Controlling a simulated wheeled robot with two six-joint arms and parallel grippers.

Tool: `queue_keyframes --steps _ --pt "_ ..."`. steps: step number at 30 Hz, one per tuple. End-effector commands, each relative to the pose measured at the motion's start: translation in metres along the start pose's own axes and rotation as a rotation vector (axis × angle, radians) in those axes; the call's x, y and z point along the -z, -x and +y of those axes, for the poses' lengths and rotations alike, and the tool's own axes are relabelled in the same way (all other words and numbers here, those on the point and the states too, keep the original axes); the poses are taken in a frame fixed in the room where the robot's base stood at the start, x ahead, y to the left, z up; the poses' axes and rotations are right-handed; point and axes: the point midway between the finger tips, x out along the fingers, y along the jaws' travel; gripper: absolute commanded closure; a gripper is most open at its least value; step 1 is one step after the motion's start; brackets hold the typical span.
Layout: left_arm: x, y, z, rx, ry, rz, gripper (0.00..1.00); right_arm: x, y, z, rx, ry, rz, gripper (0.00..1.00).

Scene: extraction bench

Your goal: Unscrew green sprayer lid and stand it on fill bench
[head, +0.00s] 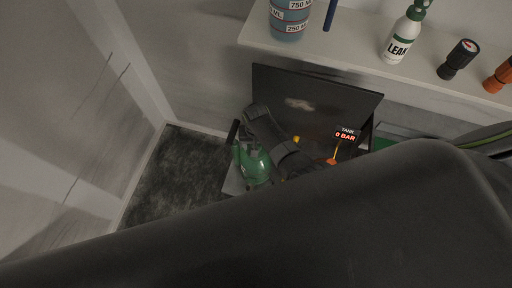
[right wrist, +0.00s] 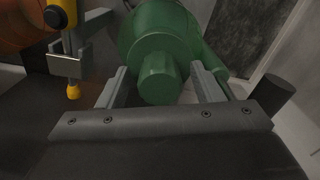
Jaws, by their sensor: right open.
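The green sprayer (head: 254,167) stands low behind my dark arm in the head view, and part of it is hidden. In the right wrist view its round green body (right wrist: 158,35) fills the upper middle. The ribbed green lid (right wrist: 158,82) faces the camera, between the fingers of my right gripper (right wrist: 158,77). The fingers are open, one on each side of the lid, with visible gaps. The lid sits on the sprayer. My left gripper is not in view. I cannot tell which surface is the fill bench.
A shelf (head: 345,45) holds a measuring jug (head: 289,22), a "LEAK" bottle (head: 402,38), a black torch (head: 459,58) and an orange item (head: 498,76). A dark panel (head: 320,100) and a "0 BAR" display (head: 346,134) stand near the sprayer. A yellow-tipped fitting (right wrist: 72,90) is close left of the gripper.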

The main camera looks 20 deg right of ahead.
Motion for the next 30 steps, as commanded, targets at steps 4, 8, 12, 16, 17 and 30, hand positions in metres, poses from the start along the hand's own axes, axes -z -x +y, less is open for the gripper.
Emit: queue_keyframes --steps 4,8,12,16,17,30 --pt "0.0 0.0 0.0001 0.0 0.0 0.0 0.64 0.0 0.0 0.0 0.0 -0.165 0.0 0.4" --pt "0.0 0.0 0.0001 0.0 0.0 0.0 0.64 0.0 0.0 0.0 0.0 -0.313 0.0 0.4" --pt "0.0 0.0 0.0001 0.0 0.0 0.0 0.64 0.0 0.0 0.0 0.0 -0.472 0.0 0.4" --pt "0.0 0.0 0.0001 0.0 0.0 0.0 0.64 0.0 0.0 0.0 0.0 -0.62 0.0 0.4" --pt "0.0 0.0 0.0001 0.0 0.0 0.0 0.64 0.0 0.0 0.0 0.0 -0.654 0.0 0.4" --pt "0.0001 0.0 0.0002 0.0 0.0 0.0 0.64 0.0 0.0 0.0 0.0 -1.077 0.0 0.4"
